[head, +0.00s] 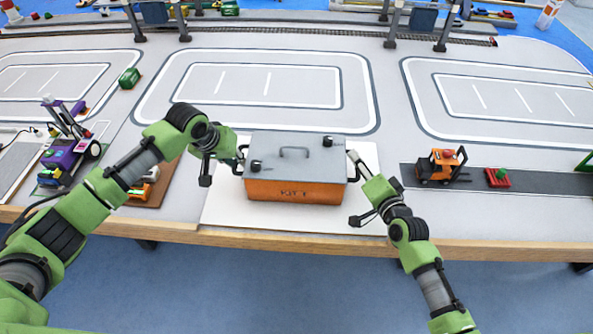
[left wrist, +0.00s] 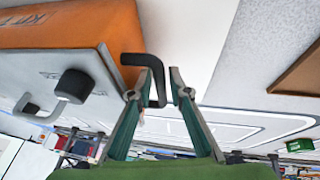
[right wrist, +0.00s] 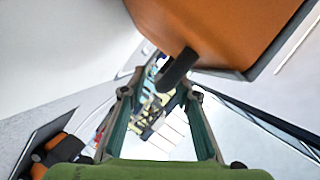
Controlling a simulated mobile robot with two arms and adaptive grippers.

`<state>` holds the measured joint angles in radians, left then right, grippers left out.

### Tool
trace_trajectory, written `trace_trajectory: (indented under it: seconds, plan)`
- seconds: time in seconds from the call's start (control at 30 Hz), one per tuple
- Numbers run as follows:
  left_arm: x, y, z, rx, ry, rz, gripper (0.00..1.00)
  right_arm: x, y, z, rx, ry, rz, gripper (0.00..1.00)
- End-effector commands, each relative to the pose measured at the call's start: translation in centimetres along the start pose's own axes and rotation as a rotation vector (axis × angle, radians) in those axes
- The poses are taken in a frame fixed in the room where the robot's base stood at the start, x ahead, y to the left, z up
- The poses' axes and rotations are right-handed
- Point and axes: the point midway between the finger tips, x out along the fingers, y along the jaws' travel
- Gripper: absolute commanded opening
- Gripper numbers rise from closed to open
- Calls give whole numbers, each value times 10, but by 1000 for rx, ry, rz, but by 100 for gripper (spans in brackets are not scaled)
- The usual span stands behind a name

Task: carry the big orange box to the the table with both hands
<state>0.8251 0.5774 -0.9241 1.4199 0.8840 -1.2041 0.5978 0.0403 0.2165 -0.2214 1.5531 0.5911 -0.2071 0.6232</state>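The big orange box (head: 295,190) has a grey lid with a top handle and sits on a white mat (head: 225,212) near the table's front edge. Black side handles stick out at both ends. My left gripper (left wrist: 160,95) is open at the left side handle (left wrist: 155,75), which reaches between its fingers. My right gripper (right wrist: 158,95) is open at the right side handle (right wrist: 178,68), whose end lies at the finger opening. The box's orange side also shows in the right wrist view (right wrist: 215,30).
An orange forklift (head: 440,166) and a small red pallet (head: 498,178) stand to the right. A purple vehicle (head: 65,160) stands at the left, and a green container (head: 129,78) behind it. Gantry cranes line the back. The table (head: 262,118) behind the box is clear.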

Motion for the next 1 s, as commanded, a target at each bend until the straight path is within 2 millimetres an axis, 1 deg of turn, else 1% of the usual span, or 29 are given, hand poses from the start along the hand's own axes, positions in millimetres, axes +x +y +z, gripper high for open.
trace_trajectory:
  seconds: [0.1,0.33,0.37,0.4,0.43,0.47,0.77,1.0]
  plan:
    - [4,0,0,1,0,-1,18,4,0,0,0,-1,1,29]
    - [4,0,0,1,0,-1,18,4,0,0,1,-1,0,29]
    - [4,0,0,0,0,0,15,4,0,0,1,-1,0,26]
    - [4,0,0,0,0,0,5,4,0,0,1,-1,0,16]
    - [4,0,0,0,0,0,0,4,0,0,1,-1,0,8]
    - [4,0,0,0,0,0,0,4,0,0,1,-1,0,0]
    - [4,0,0,0,0,-1,0,4,0,0,1,-1,1,0]
    - [-2,1,-4,0,4,1,0,3,-5,-4,0,3,-3,0]
